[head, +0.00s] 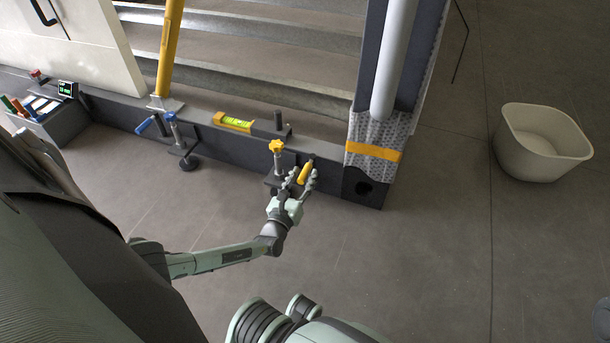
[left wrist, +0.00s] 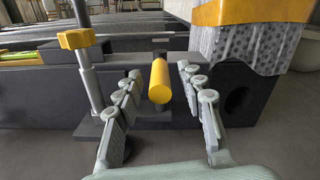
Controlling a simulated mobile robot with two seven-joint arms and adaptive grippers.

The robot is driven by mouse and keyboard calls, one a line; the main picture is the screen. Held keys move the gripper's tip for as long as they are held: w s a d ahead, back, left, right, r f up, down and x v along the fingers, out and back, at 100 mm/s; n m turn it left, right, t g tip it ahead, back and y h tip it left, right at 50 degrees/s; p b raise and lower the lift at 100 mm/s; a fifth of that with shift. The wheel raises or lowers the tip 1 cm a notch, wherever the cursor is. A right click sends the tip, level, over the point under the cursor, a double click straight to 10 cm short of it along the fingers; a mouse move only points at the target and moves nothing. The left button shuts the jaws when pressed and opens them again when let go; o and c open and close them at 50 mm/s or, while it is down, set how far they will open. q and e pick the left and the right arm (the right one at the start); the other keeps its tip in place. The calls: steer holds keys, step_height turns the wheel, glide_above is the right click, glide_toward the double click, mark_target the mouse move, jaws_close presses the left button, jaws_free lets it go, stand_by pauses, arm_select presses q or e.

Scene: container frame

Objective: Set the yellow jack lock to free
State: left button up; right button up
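In the left wrist view the yellow lock handle (left wrist: 160,81) points toward the camera, between my open fingers. My left gripper (head: 298,178) is open around the handle's near end, with a gap on both sides in the left wrist view (left wrist: 160,93). The yellow knob (left wrist: 76,39) also shows there, on a grey post at left. My right gripper is not in view.
A second jack with a blue handle (head: 146,124) stands left on the beam, near a yellow spirit level (head: 236,123). A wrapped corner post (head: 375,145) with an orange strap rises at right. A white bin (head: 540,145) stands on the floor farther right. The floor in front is clear.

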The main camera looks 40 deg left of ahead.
arm_select(q)
steer(key=shift+w+a, duration=0.15)
steer(key=shift+w, duration=0.55)
jaws_close()
